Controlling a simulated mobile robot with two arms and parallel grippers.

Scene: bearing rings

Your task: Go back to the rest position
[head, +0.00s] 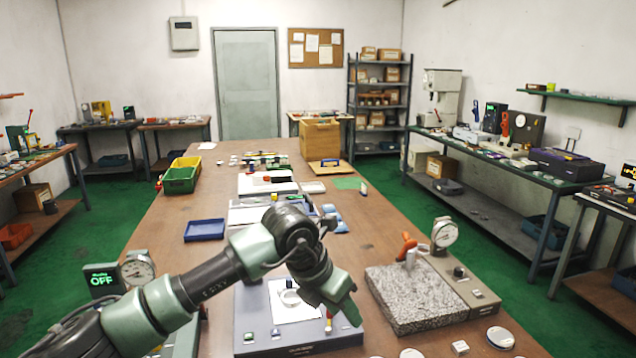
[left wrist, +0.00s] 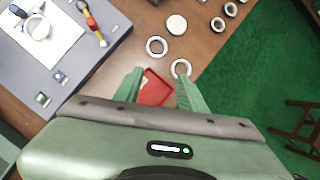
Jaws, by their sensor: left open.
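My left arm reaches in from the left in the head view, and its gripper (head: 342,308) hangs over the front of the long table (head: 385,262). In the left wrist view the two green fingers of this gripper (left wrist: 160,92) stand apart. No held object shows between them; a red tray (left wrist: 152,88) shows in the gap, lower down. Two metal rings, one at the upper left (left wrist: 157,46) and one by the right finger (left wrist: 181,68), lie apart beyond the fingertips. A light ring (head: 290,297) sits on white paper on a grey board (head: 255,325). My right gripper is not in view.
A granite block (head: 415,298) and a dial gauge stand (head: 444,236) are right of the gripper. Small round parts (head: 500,337) lie along the front right. A blue tray (head: 204,229) and green bin (head: 180,181) are farther left. Green floor lies beside the table.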

